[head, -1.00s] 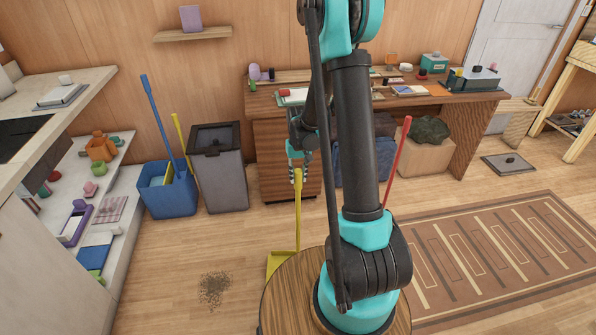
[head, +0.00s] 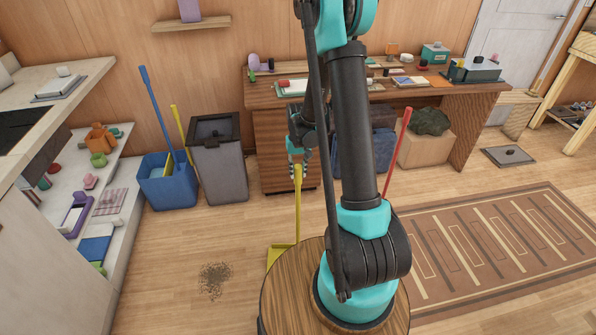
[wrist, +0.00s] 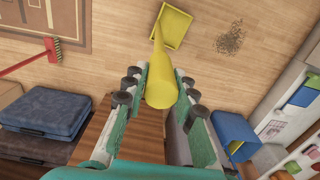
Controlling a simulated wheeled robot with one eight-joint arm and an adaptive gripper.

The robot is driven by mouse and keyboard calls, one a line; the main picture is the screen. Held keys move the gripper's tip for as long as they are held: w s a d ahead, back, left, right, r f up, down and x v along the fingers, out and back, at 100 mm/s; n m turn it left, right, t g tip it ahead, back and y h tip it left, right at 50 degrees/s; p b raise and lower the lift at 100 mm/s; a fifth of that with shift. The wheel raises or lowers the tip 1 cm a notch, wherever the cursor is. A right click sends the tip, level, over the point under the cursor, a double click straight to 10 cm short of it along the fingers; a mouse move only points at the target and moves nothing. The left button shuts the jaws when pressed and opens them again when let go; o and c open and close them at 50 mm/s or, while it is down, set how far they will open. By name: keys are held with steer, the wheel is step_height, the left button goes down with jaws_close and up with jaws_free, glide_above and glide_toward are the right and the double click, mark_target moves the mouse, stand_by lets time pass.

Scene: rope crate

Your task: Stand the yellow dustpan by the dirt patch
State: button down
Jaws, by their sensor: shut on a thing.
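The yellow dustpan (head: 298,215) stands upright on its pan, with its long handle pointing up, just beyond my round wooden base top. My gripper (head: 298,172) is shut on the top of its handle. In the wrist view my gripper (wrist: 158,88) has its fingers on either side of the dustpan's handle (wrist: 172,60), and the pan lies below, at the top of the picture. The pan looks to be on or close to the floor; I cannot tell which. The dirt patch (head: 215,280) is a dark speckled spot on the floor, left of the pan and a short gap away.
A blue bucket (head: 168,190) with a blue-handled tool and a grey bin (head: 219,170) stand against the back wall. A desk (head: 284,150) is behind my gripper. A red-handled broom (head: 398,150) is to the right, near a brown rug (head: 480,250). Floor around the dirt is clear.

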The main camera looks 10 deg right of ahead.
steer(key=shift+f, duration=0.35)
steer(key=c, duration=1.1)
jaws_free()
steer(key=shift+c, duration=0.2)
step_height(320, 180, up, 12)
steer(key=shift+d, duration=0.1)
